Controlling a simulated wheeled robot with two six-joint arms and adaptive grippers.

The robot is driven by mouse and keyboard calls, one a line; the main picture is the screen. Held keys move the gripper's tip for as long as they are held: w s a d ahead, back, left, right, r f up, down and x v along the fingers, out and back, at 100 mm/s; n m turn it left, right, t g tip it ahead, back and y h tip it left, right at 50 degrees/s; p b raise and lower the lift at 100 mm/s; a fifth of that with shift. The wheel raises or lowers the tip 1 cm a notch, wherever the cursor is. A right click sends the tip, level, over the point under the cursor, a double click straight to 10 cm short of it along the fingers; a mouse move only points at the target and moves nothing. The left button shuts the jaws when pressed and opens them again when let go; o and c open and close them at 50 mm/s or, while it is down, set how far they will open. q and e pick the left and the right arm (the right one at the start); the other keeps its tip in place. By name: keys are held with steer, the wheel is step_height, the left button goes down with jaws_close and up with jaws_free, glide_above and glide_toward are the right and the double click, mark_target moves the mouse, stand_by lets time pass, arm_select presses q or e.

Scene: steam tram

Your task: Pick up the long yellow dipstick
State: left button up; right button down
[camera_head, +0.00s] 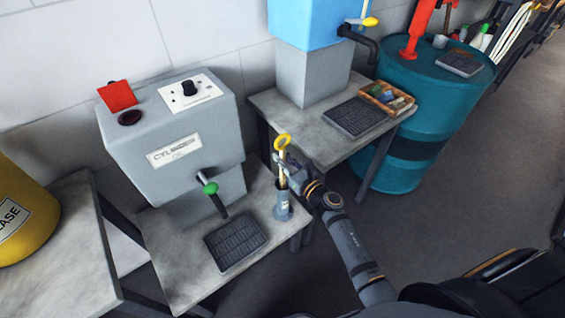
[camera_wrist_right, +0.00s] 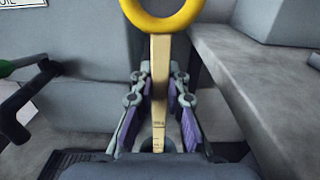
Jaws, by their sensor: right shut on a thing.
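The long yellow dipstick (camera_head: 282,161) stands upright with its ring handle at the top, beside the grey cylinder oil dispenser (camera_head: 174,140). Its lower end goes into a small grey holder (camera_head: 283,208) on the table. My right gripper (camera_head: 288,172) is at the dipstick's upper shaft, below the ring. In the right wrist view the yellow ring and the flat shaft (camera_wrist_right: 160,85) show between the two fingers of my right gripper (camera_wrist_right: 160,100), which is shut on the shaft. The lower part of the dipstick is hidden inside the holder. My left gripper is not in view.
A black drip grate (camera_head: 236,243) lies on the near table (camera_head: 165,250), below a green-knobbed tap (camera_head: 211,190). A second table (camera_head: 330,145) holds a blue-topped dispenser (camera_head: 305,25), another grate (camera_head: 355,117) and an orange tray (camera_head: 406,110). A teal barrel (camera_head: 432,110) stands at right; open floor lies in front.

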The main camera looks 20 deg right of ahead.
step_height(320, 180, up, 50)
steer(key=p, duration=2.9)
steer(key=shift+f, duration=0.25)
